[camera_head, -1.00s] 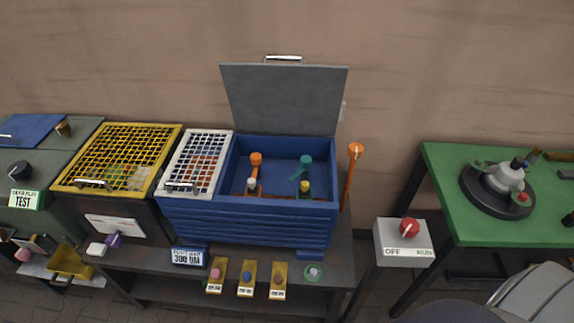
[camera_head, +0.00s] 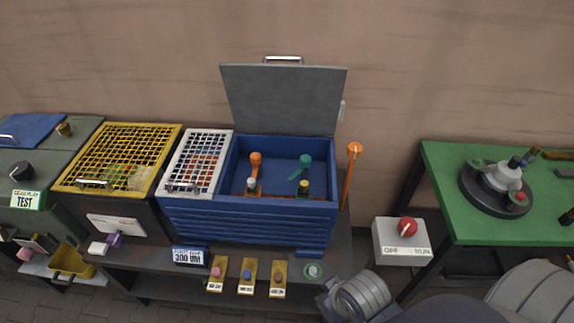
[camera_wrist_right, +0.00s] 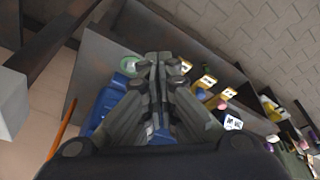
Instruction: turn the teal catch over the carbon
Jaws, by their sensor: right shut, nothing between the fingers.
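The teal catch (camera_head: 304,163) stands inside the open blue box (camera_head: 250,222), on the right side of its interior. Its arm slants down to the left. Below it is a small post with a yellow top (camera_head: 303,184), apart from the catch's arm; I cannot tell which part is the carbon. An orange catch (camera_head: 256,159) stands to the left, above a white-topped post (camera_head: 252,184). My right gripper (camera_wrist_right: 158,62) is shut and empty in the right wrist view, over the bench's front area. My left gripper is not in view.
The box's grey lid (camera_head: 285,100) stands open against the wall. A white grille (camera_head: 196,162) covers the box's left part. An orange lever (camera_head: 350,175) rises at its right side. A grey switch box (camera_head: 402,240) with a red knob stands front right.

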